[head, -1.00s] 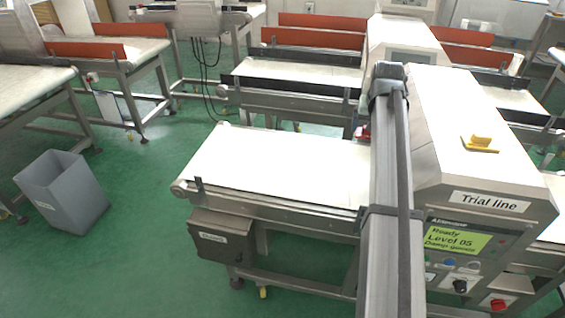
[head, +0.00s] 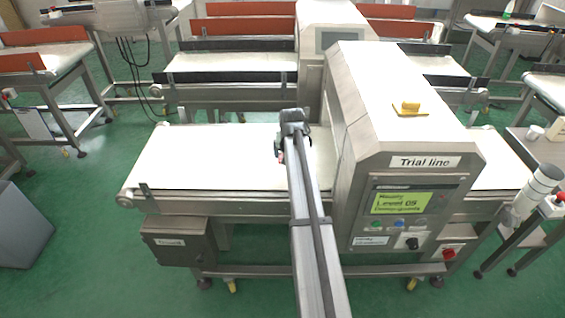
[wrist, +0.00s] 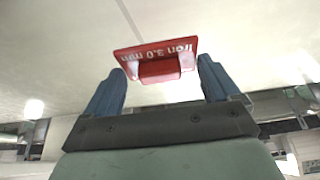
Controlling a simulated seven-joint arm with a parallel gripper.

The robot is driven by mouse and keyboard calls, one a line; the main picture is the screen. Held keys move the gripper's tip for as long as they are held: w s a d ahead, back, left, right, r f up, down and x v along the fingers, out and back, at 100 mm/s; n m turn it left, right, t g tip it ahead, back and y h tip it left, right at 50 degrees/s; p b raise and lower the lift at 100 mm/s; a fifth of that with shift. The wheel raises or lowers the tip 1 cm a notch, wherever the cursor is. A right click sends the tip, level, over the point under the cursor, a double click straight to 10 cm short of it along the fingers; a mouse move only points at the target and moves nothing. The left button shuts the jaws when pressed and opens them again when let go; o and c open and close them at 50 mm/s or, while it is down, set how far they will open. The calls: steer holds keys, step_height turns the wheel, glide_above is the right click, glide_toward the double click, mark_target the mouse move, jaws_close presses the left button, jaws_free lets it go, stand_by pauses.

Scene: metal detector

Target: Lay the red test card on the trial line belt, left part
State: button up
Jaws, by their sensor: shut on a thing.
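The red test card (wrist: 158,59), with white lettering that seems to read "Iron 3.0 mm", is between the two blue fingers of my gripper (wrist: 157,80) in the wrist view. The gripper is shut on its block-like grip part. In the head view my gripper (head: 280,152) is small and mostly hidden by my arm, near the right end of the open left part of the trial line belt (head: 205,155). This white belt part is bare. Its height above the belt is hard to tell.
The metal detector housing (head: 400,145) labelled "Trial line" stands just right of my arm, with a yellow piece (head: 410,108) on top. A second belt line with red guards (head: 243,27) runs behind. A grey bin (head: 18,228) stands at the left on the floor.

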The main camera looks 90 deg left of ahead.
steer(key=shift+f, duration=2.75)
steer(key=shift+f, duration=0.1)
steer(key=o, duration=0.8)
steer(key=shift+c, duration=0.2)
steer(key=v, duration=1.2)
